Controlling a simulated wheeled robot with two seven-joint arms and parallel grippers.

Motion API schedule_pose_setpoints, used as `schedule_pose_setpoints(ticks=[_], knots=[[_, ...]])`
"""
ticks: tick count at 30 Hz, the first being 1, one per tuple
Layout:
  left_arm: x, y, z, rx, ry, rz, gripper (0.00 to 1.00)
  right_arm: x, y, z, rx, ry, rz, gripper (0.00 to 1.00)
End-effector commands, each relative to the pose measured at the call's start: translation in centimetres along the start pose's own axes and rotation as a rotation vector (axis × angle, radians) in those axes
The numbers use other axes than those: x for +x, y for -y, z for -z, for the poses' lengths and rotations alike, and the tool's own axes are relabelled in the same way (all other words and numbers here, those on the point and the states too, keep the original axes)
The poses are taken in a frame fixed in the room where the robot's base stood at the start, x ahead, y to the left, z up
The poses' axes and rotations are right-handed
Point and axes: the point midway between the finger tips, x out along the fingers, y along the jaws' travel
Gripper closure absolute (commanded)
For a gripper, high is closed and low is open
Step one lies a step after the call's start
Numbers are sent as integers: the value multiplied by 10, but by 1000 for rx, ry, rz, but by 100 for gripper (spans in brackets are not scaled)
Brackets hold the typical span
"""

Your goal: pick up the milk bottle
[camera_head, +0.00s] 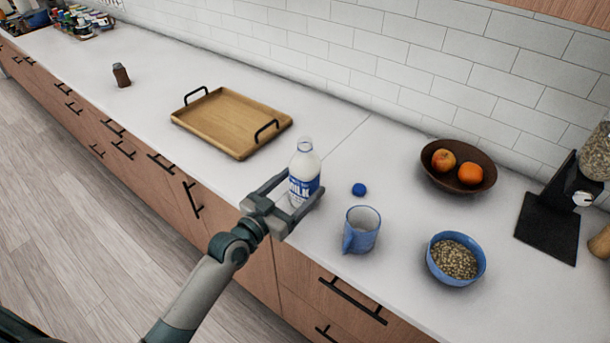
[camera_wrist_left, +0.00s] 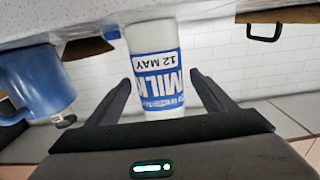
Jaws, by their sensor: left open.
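The milk bottle (camera_head: 305,170) is white with a blue label and stands upright on the white counter, its top uncapped. My left gripper (camera_head: 290,200) is open, with one finger on each side of the bottle's lower body. In the left wrist view the bottle (camera_wrist_left: 155,70) appears upside down between the two spread fingers (camera_wrist_left: 160,95), with gaps visible on both sides. The bottle's base is partly hidden by the gripper in the head view. My right gripper is in neither view.
A blue cap (camera_head: 359,189), blue mug (camera_head: 361,230) and blue bowl of grains (camera_head: 455,259) lie to the right. A wooden tray (camera_head: 230,123) with black handles is behind left. A brown fruit bowl (camera_head: 432,165) and a grinder (camera_head: 548,215) stand farther right.

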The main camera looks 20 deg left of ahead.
Motion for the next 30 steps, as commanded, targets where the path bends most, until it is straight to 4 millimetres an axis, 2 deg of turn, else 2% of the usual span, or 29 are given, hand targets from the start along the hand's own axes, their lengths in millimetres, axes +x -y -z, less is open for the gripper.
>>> schedule_pose_setpoints(ticks=[1,7,22,23,28,30], knots=[[7,0,5,-1,-1,1,24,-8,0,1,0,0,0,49],[26,0,2,1,0,0,24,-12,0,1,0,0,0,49],[27,0,0,0,0,1,24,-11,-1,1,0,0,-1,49],[27,0,0,0,0,1,29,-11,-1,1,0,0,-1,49],[27,0,0,0,0,1,69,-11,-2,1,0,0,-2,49],[27,0,1,0,-1,1,69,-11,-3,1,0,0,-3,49]])
